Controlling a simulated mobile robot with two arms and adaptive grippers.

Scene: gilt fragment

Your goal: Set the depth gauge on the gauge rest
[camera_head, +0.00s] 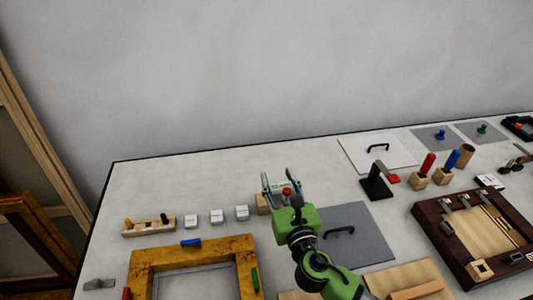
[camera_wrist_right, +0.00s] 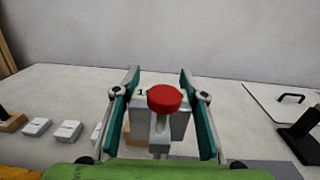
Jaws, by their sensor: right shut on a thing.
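The depth gauge, a grey block with a round red knob, is between the fingers of my right gripper (camera_head: 281,182). It shows in the head view (camera_head: 287,191) and large in the right wrist view (camera_wrist_right: 164,98). The green fingers (camera_wrist_right: 160,88) stand on both sides of it and are shut on it. It appears upright, above the table. A small wooden block (camera_head: 262,204), partly hidden by the gripper, stands just left of it in the head view; it may be the gauge rest, but I cannot tell for sure. My left gripper is not in view.
A black stand with a red pad (camera_head: 376,184) is to the right. A grey mat with a black handle (camera_head: 357,216) lies beside my arm. White blocks (camera_head: 216,216) and a gilt frame (camera_head: 246,262) are left and in front. The table's back left is clear.

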